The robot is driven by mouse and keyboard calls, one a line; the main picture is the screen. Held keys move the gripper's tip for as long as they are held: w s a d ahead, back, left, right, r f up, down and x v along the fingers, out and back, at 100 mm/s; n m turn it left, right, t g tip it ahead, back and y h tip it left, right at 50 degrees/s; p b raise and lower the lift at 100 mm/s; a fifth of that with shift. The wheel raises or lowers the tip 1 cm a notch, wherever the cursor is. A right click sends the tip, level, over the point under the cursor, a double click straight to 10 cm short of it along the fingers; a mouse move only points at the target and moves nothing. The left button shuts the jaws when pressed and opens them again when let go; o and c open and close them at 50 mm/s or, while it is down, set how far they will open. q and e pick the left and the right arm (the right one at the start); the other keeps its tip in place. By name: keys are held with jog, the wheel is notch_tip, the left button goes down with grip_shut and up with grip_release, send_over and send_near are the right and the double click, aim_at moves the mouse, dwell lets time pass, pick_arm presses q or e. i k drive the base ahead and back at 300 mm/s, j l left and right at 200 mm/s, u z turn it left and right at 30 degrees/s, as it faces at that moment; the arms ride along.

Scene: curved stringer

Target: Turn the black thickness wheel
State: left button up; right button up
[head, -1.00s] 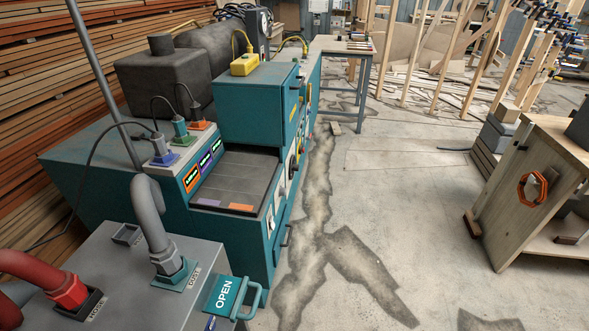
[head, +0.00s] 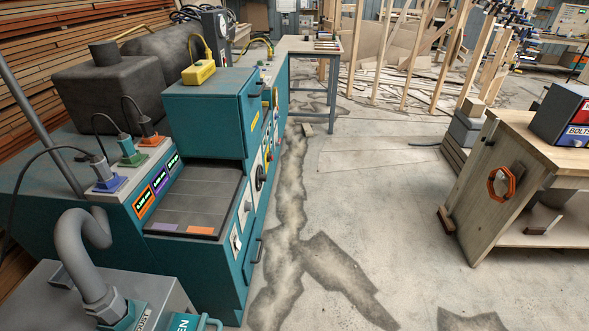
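A teal machine (head: 208,108) stands at the left of the head view, with its control face turned to the right and seen at a steep angle. On that face a dark, round wheel (head: 261,178) shows edge-on, and it looks like the black thickness wheel. Its markings are too small to read. Other small knobs and plates sit around it. Neither of my grippers is in view, and nothing touches the wheel.
A grey cabinet (head: 165,287) with a thick hose stands at the front left. A wooden workbench (head: 510,175) carrying a bolts box (head: 566,116) is at the right. A small table (head: 309,45) stands behind the machine. The concrete floor (head: 365,205) between machine and workbench is open.

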aim_at(260, 178)
jog(key=i+l+z, duration=0.35)
jog(key=i, duration=0.5)
jog(key=i+z, duration=0.35)
jog(key=i, duration=0.5)
jog(key=i+u, duration=0.35)
jog(key=i+l+u, duration=0.7)
jog(key=i, duration=0.15)
jog(key=i+l+u, duration=0.2)
jog(key=u, duration=0.2)
jog(key=i+l+u, duration=0.2)
jog(key=u, duration=0.25)
jog(key=i+l+u, duration=0.1)
jog(key=l+u, duration=0.3)
jog(key=i+l+u, duration=0.1)
jog(key=l+u, duration=0.7)
jog(key=i+j, duration=0.05)
